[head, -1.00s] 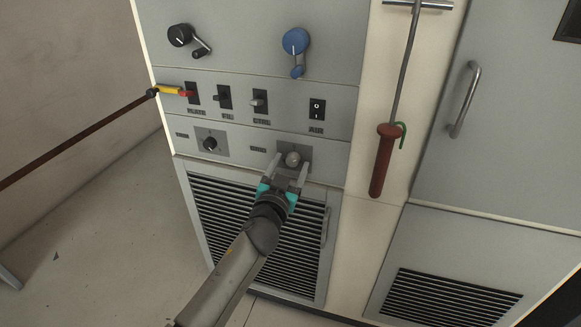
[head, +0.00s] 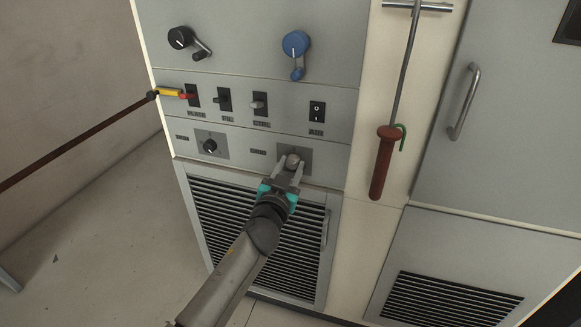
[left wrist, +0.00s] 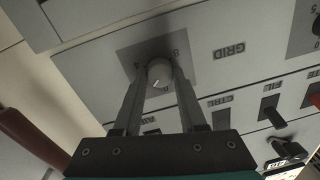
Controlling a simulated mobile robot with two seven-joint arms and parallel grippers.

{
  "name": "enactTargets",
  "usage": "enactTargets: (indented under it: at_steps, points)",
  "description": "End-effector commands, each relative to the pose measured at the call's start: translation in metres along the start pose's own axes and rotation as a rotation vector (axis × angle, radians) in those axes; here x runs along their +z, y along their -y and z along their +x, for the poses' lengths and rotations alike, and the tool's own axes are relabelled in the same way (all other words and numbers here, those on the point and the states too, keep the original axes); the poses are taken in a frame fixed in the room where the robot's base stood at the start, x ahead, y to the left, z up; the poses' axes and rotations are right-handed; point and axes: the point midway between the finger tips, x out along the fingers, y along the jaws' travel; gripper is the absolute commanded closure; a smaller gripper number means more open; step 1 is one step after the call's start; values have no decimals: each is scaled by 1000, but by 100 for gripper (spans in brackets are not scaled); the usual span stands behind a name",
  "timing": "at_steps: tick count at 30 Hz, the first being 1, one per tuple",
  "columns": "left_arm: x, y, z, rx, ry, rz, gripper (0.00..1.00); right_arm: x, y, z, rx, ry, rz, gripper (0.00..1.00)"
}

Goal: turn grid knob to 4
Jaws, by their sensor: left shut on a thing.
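The grid knob (head: 292,160) is a round grey knob on a darker square plate, low on the cabinet front. In the left wrist view the knob (left wrist: 159,74) shows a light pointer line towards the lower left of that picture. The plate carries small numbers, and GRID is printed beside it. My left gripper (head: 290,171) comes from below, its two fingers shut on the sides of the knob; both fingers (left wrist: 162,88) also show in the left wrist view. My right gripper is not in view.
Another black knob (head: 209,146) is left of the grid knob. Switches (head: 260,103), a black crank (head: 180,37) and a blue crank (head: 296,43) are above. A red-handled rod (head: 384,162) hangs to the right. A louvred panel (head: 215,215) lies below.

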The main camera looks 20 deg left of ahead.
Motion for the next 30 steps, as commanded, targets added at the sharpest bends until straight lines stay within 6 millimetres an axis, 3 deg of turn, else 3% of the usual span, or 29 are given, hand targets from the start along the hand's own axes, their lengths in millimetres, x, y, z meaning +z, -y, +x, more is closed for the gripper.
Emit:
enactTargets:
  at_steps: [14,30]
  points:
    - [1,0,0,-1,-2,45,100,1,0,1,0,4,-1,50]
    - [2,-1,0,-6,-26,469,100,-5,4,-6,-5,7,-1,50]
